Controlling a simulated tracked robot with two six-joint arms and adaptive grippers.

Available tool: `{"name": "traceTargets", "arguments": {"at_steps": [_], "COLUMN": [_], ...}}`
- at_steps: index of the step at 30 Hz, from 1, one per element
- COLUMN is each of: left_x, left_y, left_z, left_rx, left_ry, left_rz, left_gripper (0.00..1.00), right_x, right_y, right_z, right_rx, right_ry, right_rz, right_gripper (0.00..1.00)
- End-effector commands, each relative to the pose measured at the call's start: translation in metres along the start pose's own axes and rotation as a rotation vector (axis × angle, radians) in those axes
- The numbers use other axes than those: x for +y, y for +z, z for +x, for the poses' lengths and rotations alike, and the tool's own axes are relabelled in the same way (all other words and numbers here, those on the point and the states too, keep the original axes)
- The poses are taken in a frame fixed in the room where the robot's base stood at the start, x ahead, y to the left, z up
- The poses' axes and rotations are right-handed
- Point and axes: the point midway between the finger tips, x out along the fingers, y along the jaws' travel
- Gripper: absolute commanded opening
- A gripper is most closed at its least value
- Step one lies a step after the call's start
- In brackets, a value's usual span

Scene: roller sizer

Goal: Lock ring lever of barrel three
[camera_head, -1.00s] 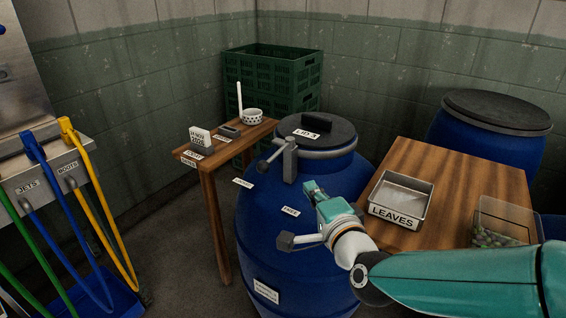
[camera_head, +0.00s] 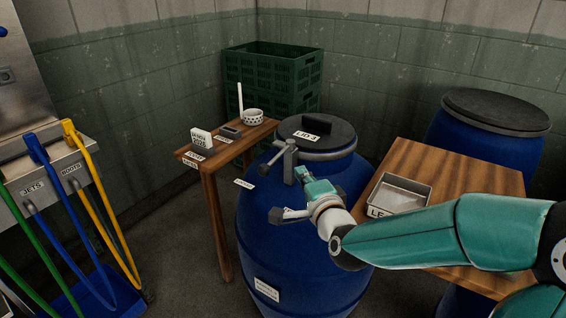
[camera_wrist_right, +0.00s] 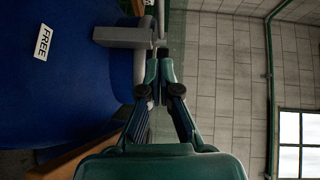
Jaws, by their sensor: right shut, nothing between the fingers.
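The blue barrel (camera_head: 265,240) stands in the middle of the head view, its dark lid (camera_head: 316,129) labelled LID 3 and ringed in grey. A grey upright bracket (camera_head: 289,163) with a short handle sits at the ring's front left. My right gripper (camera_head: 304,173) is shut and empty, just right of the bracket. In the right wrist view its fingertips (camera_wrist_right: 159,62) are close to a grey bar (camera_wrist_right: 120,37); contact is unclear. My left gripper is out of view.
A wooden table with a LEAVES tray (camera_head: 402,193) stands right of the barrel, partly behind my right arm. A narrow wooden stand (camera_head: 225,152) is at left. Another blue barrel (camera_head: 480,150) and green crates (camera_head: 272,80) stand behind. The FREE label (camera_wrist_right: 42,42) shows on the barrel.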

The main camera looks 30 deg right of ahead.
Motion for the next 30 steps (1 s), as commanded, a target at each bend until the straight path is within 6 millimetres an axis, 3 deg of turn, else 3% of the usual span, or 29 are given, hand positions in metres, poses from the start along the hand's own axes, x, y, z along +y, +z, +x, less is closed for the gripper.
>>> {"name": "traceTargets", "arguments": {"at_steps": [4,12,30], "left_x": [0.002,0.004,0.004], "left_y": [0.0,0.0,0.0], "left_z": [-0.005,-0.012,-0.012], "left_rx": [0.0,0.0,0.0], "left_ry": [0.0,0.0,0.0], "left_rz": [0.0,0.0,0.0], "left_gripper": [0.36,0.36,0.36], "right_x": [0.0,-0.001,0.0], "right_y": [0.0,0.024,0.03], "right_z": [0.032,0.055,0.059], "right_rx": [0.0,-0.001,0.005], "right_ry": [0.003,0.0,-0.001], "right_rz": [0.0,0.001,0.001], "right_gripper": [0.0,0.0,0.0]}}
